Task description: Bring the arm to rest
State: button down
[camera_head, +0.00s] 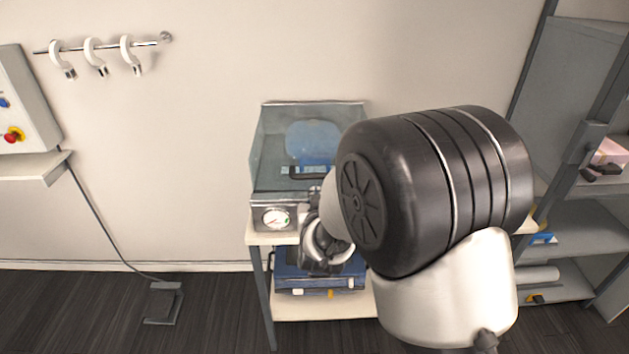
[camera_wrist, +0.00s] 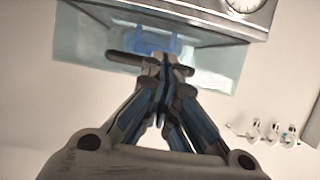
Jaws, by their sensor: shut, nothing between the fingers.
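My gripper (camera_wrist: 163,75) is shut and empty in the wrist view, its fingertips meeting in the middle. In the head view my arm's large dark joint and white link fill the centre right, and the fingertips cannot be made out there. The arm reaches over the front of a clear-lidded cabinet (camera_head: 272,150) with a round dial gauge (camera_head: 276,217). In the wrist view the cabinet (camera_wrist: 85,42) lies beyond the fingertips, and I cannot tell how far apart they are.
A wall rail (camera_head: 110,45) with several white hooks is at upper left. A control box (camera_head: 22,105) with a red button is at far left. Grey shelving (camera_head: 575,245) stands at right. A pedal (camera_head: 163,303) lies on the floor. The wall between rail and cabinet is clear.

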jog(key=s+d+r+g+y, duration=0.15)
jog(key=s+r, duration=0.25)
jog(key=s, duration=0.4)
jog(key=s+d+r+g, duration=0.3)
jog(key=s+r, duration=0.1)
jog(key=s, duration=0.4)
jog(key=s+d+g, duration=0.2)
jog(key=s+d, duration=0.1)
jog(key=s, duration=0.8)
jog(key=s+d+g+h, duration=0.1)
jog(key=s+d+g, duration=0.2)
jog(key=s, duration=0.8)
jog(key=shift+s+d, duration=0.35)
jog(key=shift+d, duration=0.05)
jog(key=shift+r+h, duration=0.15)
jog(key=shift+h, duration=0.1)
